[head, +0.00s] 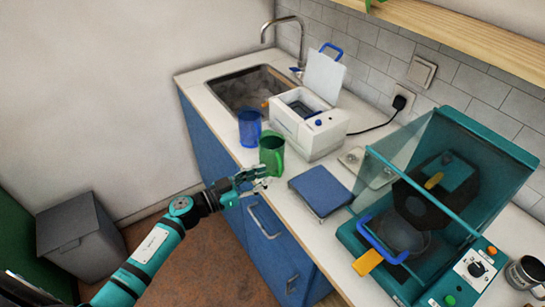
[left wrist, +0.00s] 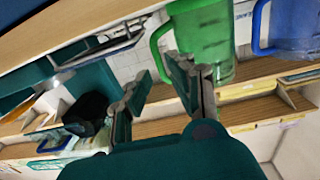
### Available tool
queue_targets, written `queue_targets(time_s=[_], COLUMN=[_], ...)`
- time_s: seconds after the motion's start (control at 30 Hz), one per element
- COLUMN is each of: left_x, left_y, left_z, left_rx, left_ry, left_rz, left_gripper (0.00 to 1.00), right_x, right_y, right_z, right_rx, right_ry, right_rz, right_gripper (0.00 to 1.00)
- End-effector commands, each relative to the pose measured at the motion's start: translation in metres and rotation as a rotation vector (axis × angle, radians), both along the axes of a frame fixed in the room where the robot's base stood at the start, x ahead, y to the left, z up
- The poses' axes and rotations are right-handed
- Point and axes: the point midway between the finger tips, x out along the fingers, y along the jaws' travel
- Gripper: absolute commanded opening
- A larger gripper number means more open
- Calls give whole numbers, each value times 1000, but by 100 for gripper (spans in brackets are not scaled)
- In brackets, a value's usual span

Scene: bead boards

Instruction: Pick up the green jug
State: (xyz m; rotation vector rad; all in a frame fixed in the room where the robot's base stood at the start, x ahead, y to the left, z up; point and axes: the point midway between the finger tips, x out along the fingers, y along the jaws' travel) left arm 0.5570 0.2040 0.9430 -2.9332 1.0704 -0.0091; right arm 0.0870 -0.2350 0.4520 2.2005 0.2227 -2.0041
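The green jug (head: 271,158) stands upright on the white counter, in front of the white machine. In the left wrist view the green jug (left wrist: 206,40) is large, its handle on the left side. My left gripper (head: 254,180) is just in front of the jug, at the counter's front edge. In the left wrist view my left gripper's fingers (left wrist: 158,88) are apart with nothing between them; the jug is beyond them. I cannot tell if a finger touches it. My right gripper is not in view.
A blue jug (head: 249,131) stands close behind the green one. The white machine (head: 308,130) with a raised lid is to the right. A blue flat-topped device (head: 321,190) and a large teal machine (head: 440,200) stand further right. The sink (head: 248,88) is behind.

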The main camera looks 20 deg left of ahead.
Motion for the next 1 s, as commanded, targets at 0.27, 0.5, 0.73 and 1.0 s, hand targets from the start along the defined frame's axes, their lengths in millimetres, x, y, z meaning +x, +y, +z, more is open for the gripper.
queue_targets(time_s=[0.27,0.5,0.73,1.0], left_x=[30,39,39,38], left_y=[-25,-33,-33,-33], left_z=[1,-1,-1,-1], left_rx=[-4,-1,-1,-1], left_ry=[0,1,1,1], left_rz=[1,0,0,0], left_gripper=[21,21,8,0], right_x=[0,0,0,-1], right_y=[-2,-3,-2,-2], right_z=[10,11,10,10], right_rx=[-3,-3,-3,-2], right_ry=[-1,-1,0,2], right_rz=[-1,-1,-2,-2], right_gripper=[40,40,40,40])
